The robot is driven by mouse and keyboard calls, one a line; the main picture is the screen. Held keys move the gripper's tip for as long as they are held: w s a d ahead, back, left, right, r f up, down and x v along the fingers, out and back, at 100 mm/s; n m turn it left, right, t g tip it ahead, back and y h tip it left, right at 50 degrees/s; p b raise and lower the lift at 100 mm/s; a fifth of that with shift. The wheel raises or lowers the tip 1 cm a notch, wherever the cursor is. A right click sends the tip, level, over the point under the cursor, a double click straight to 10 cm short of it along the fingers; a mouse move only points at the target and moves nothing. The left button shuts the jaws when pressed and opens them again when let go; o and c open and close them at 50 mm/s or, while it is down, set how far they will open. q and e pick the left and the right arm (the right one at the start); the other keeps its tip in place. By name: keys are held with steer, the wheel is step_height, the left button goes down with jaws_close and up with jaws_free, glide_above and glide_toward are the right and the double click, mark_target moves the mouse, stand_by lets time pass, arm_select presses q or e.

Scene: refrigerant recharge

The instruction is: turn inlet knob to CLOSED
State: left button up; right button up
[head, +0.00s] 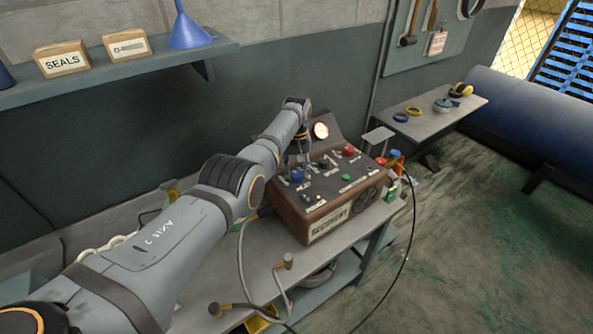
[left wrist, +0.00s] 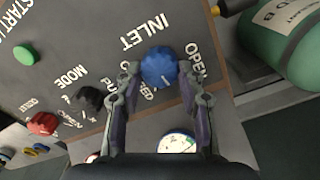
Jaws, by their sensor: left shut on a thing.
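The inlet knob (left wrist: 159,67) is a round blue knob on the dark panel of the recovery machine (left wrist: 105,45). In the left wrist view the INLET label is above it, OPEN to its right and the partly covered CLOSED label to its left. My left gripper (left wrist: 160,75) has one finger on each side of the knob and is shut on it. In the head view my left gripper (head: 299,158) reaches down to the same blue knob (head: 297,176). A small pale mark shows on the knob; its exact direction is unclear. My right gripper is not in view.
On the panel are the dark MODE knob (left wrist: 89,98), a green button (left wrist: 25,55) and a red knob (left wrist: 42,123). A green cylinder (left wrist: 290,45) and a gauge (left wrist: 176,142) are close by. Hoses hang beside the bench (head: 235,270).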

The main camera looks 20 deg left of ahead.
mark_target(298, 173)
arm_select(q)
steer(key=m, duration=0.6)
steer(key=shift+d, duration=0.1)
steer(key=shift+m, duration=2.1)
steer(key=o, duration=1.2)
step_height(298, 173, up, 12)
